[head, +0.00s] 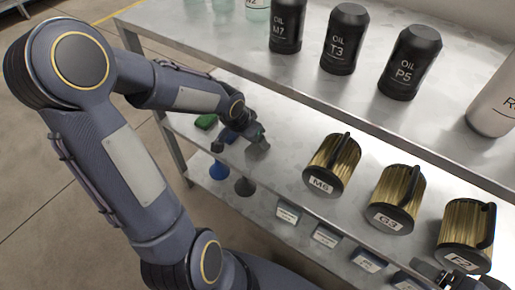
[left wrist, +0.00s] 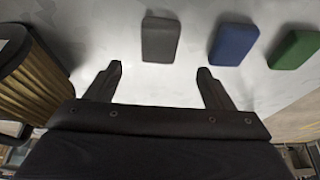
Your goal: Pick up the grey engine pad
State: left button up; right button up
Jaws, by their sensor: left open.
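The grey engine pad (left wrist: 161,38) lies flat on the light shelf in the left wrist view, just beyond my left gripper (left wrist: 159,68). That gripper is open and empty, its two fingers apart, with the pad between their lines but not between the fingertips. In the head view my left gripper (head: 259,133) is over the middle shelf, close to the grey pad (head: 258,149), which it partly covers. Part of what seems to be my right gripper (head: 455,279) shows at the bottom right edge; its jaws are not clear.
A blue pad (left wrist: 233,43) and a green pad (left wrist: 295,49) lie right of the grey one. Gold filter canisters, including M6 (head: 331,164) and G3 (head: 396,199), stand on the same shelf. Black oil bottles (head: 343,40) stand on the upper shelf (head: 290,75), which overhangs behind.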

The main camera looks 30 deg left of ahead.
aim_at(258, 146)
pick_arm(q)
jog(key=b+x, duration=0.3)
jog(key=x, duration=0.4)
jog(key=shift+w+d+b, duration=0.1)
jog(key=shift+w+b, duration=0.1)
jog(key=shift+b, duration=0.1)
jog(key=shift+w+f, duration=0.25)
jog(key=shift+f, duration=0.05)
jog(key=shift+f+b, duration=0.2)
jog(key=shift+b, duration=0.15)
jog(key=c, duration=1)
jog(key=shift+c, duration=0.2)
jog(key=shift+r, duration=0.1)
